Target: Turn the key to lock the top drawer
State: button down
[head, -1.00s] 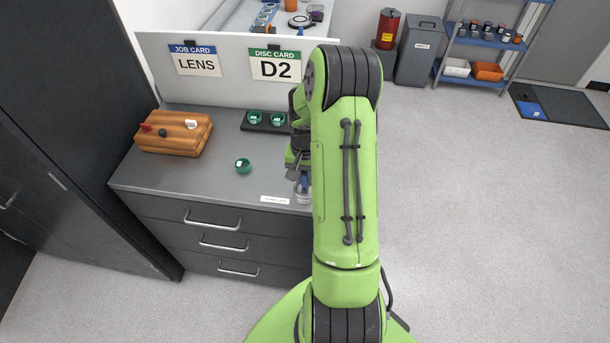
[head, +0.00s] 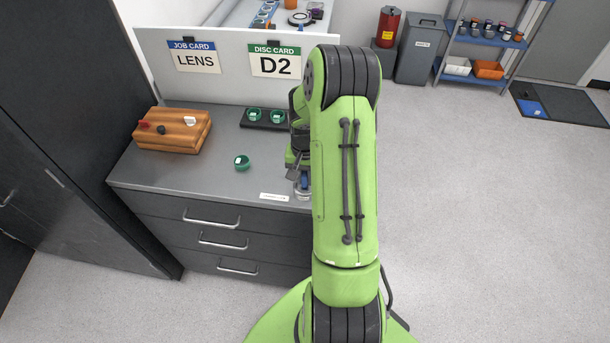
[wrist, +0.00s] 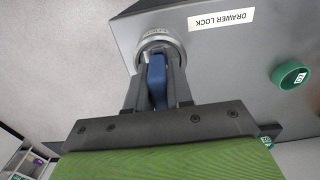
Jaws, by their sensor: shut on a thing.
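The key has a blue head (wrist: 156,80), which shows between the two fingers of my gripper (wrist: 157,85) in the wrist view. My gripper is shut on it. The key points into a round silver lock (wrist: 158,40) at the corner of the grey cabinet top, beside a label reading DRAWER LOCK (wrist: 222,19). In the head view the blue key head (head: 305,180) and the lock (head: 302,193) show just left of my arm. The top drawer (head: 212,218) looks closed, with its right end hidden behind my arm.
A green ring-like piece (head: 242,162) stands loose on the cabinet top (head: 205,180). A wooden block (head: 172,131) with small knobs is at the back left. A dark holder (head: 262,125) with green pieces sits by the upright panel (head: 222,85).

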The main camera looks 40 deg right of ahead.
jog(key=shift+f+b, duration=0.4)
jog(key=shift+f, duration=0.1)
